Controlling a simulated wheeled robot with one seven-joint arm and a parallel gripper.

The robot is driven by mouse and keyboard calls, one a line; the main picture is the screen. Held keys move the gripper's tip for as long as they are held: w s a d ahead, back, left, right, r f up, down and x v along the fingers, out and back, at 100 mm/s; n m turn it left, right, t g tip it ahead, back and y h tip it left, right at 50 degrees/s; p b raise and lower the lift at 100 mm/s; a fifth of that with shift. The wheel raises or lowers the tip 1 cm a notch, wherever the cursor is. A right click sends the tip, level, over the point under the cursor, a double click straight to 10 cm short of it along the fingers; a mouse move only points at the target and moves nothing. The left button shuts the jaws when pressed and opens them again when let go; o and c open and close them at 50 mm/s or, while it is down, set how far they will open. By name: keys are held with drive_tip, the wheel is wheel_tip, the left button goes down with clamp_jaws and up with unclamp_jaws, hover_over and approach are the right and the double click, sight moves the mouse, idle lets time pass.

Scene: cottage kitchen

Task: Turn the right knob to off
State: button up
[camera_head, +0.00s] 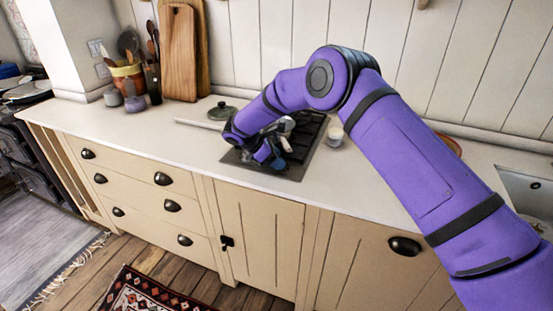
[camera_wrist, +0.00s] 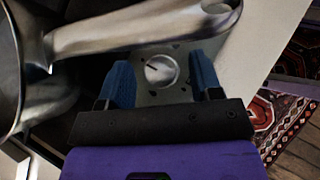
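A round silver knob (camera_wrist: 161,71) with a dark pointer mark sits on a grey panel in the wrist view. The mark points toward the upper left. My gripper (camera_wrist: 162,80) is open, with one blue finger on each side of the knob as seen; I cannot tell whether they touch it. Only this knob shows clearly, so I cannot tell whether it is the right one. In the head view my gripper (camera_head: 268,157) is low over the front of the dark cooktop (camera_head: 291,172), and the knobs are hidden or too small to see.
A metal handle (camera_wrist: 140,28) crosses just beyond the knob, joined to a metal vessel (camera_wrist: 10,70) at the left. A lidded pot (camera_head: 222,112) and a small cup (camera_head: 335,136) flank the cooktop. The counter (camera_head: 130,122) to the left is mostly clear.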

drive_tip(key=v, duration=1)
drive_tip(key=shift+a+r, duration=0.25)
drive_tip(key=shift+r, duration=0.15)
